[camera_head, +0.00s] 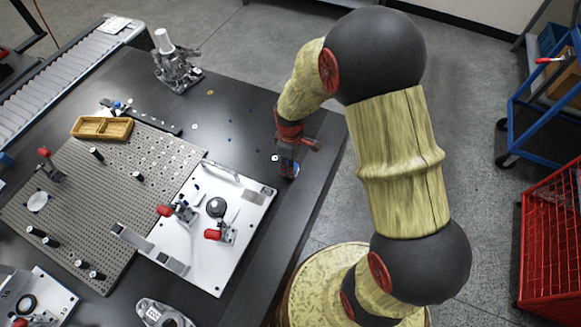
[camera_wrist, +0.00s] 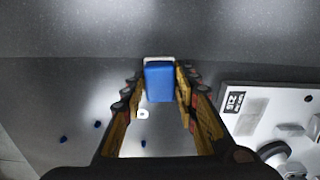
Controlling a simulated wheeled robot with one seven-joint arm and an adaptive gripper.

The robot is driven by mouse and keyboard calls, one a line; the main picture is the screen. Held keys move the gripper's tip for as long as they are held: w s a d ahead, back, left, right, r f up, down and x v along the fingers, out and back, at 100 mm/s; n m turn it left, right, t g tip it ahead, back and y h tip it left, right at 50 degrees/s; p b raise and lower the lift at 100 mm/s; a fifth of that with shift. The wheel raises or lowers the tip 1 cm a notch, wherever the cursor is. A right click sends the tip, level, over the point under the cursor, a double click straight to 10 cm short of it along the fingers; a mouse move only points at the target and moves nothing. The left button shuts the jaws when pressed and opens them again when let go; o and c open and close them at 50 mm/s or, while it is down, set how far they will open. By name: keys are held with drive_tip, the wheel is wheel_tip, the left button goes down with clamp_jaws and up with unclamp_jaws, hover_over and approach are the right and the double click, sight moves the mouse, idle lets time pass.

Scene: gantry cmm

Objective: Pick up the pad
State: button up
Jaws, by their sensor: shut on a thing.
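The pad (camera_wrist: 159,82) is a small blue block with a pale strip along its far edge, in the middle of the wrist view. My gripper (camera_wrist: 160,88) has a finger on each side of it and is shut on it. In the head view my gripper (camera_head: 288,168) points down over the right part of the dark table. Only a sliver of blue shows at its tip there, and the fingers hide most of the pad. I cannot tell whether the pad touches the table.
The dark table (camera_head: 228,98) holds a white fixture plate (camera_head: 240,196) with red-handled clamps, left of my gripper. Beyond it are a perforated plate (camera_head: 110,185) and a yellow tray (camera_head: 88,127). Several small blue bits and a white ring (camera_wrist: 143,114) lie nearby. The table's right edge is close.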

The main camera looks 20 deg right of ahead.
drive_tip(key=shift+r+p, duration=0.4)
drive_tip(key=shift+r, duration=0.2)
wheel_tip(320, 180, up, 2)
drive_tip(key=shift+r+p, duration=0.1)
drive_tip(key=shift+p, duration=0.6)
drive_tip(key=s+d+r+p, duration=0.2)
drive_tip(key=s+r, duration=0.2)
drive_tip(key=s, duration=0.2)
drive_tip(key=s+d+r+p, duration=0.2)
drive_tip(key=s+r+p, duration=0.1)
drive_tip(key=s+r, duration=0.2)
drive_tip(key=shift+s+d+r, duration=0.3)
drive_tip(key=shift+s+d, duration=0.05)
drive_tip(key=shift+s, duration=0.8)
drive_tip(key=o, duration=0.6)
drive_tip(key=shift+w, duration=0.1)
drive_tip(key=c, duration=0.5)
